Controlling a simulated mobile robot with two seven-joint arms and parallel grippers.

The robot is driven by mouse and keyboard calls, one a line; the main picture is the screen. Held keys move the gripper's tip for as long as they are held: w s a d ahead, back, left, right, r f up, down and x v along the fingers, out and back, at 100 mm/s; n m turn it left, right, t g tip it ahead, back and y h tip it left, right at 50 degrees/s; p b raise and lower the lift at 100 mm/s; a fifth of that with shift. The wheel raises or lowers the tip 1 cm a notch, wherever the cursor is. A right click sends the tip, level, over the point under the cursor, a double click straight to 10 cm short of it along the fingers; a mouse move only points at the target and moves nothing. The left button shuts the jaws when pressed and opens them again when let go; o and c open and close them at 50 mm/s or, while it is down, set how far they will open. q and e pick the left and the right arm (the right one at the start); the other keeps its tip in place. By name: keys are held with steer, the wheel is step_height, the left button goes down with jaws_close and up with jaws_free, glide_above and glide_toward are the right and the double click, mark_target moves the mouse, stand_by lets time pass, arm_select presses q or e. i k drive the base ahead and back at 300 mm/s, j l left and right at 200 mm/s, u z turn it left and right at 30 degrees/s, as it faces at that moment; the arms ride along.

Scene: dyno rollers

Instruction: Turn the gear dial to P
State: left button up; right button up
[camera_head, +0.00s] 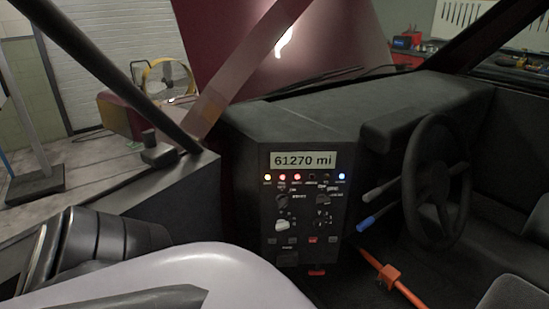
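The dark control panel (304,210) stands upright in the car's centre, below a lit display (304,160) reading "61270 mi". Several small round dials sit on the panel: a dark one at upper left (282,201), a dark one at upper right (322,199), a pale one at lower left (282,226) and a dark one at lower right (322,226). Their labels are too small to read, so I cannot tell which is the gear dial or where it points. Neither of my grippers can be made out in this view.
A steering wheel (437,181) stands right of the panel, with a grey stalk (382,191) and a blue-tipped stalk (369,221) reaching toward it. An orange bar (394,278) slants across the footwell. A row of small lights (297,177) runs below the display.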

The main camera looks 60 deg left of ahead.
mark_target(283, 224)
steer(key=u, duration=1.65)
